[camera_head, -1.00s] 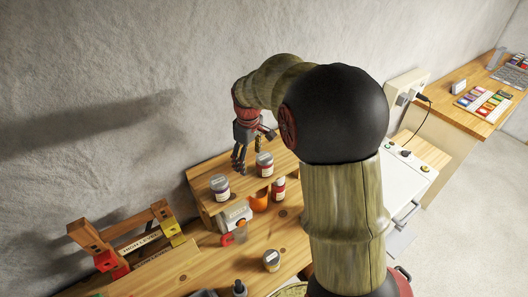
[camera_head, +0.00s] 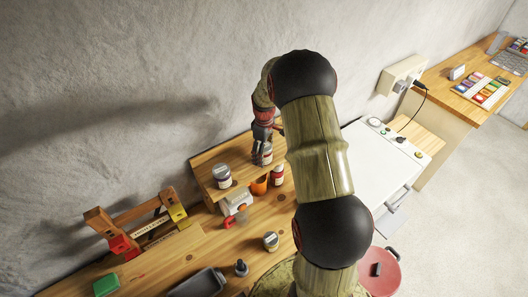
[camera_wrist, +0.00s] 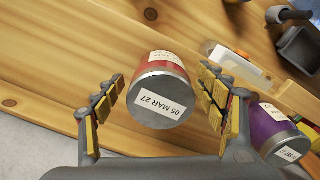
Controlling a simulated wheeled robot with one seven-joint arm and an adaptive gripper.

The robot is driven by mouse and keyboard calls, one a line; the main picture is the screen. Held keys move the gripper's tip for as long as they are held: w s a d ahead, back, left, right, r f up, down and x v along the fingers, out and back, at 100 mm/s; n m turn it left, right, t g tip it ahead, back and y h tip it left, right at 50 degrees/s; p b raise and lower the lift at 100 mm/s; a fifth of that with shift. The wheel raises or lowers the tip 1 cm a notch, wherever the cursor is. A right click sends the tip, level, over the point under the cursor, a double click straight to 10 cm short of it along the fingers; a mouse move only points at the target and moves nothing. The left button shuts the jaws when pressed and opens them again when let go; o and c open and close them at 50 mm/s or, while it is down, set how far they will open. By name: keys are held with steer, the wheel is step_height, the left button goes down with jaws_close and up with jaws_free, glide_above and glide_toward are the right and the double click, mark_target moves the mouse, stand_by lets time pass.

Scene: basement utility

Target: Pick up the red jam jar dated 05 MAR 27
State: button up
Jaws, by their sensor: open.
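The red jam jar (camera_wrist: 160,90) is in the middle of the wrist view, with "05 MAR 27" on its grey lid. My gripper (camera_wrist: 160,92) is open, with one finger on each side of the jar. The fingers look apart from it, with a gap on both sides. In the head view my gripper (camera_head: 263,146) is over a jar (camera_head: 265,158) at the right of the small raised wooden shelf (camera_head: 205,165), partly hiding it. A purple jar (camera_wrist: 277,135) stands outside the right finger in the wrist view, its lid date too small to read surely.
Another jar (camera_head: 222,176) stands on the shelf's left part. The wall rises behind the shelf.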

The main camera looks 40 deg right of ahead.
steer(key=shift+f, duration=0.8)
steer(key=c, duration=1.5)
steer(key=shift+w+r, duration=0.1)
steer(key=shift+r, duration=0.1)
steer(key=shift+c, duration=0.7)
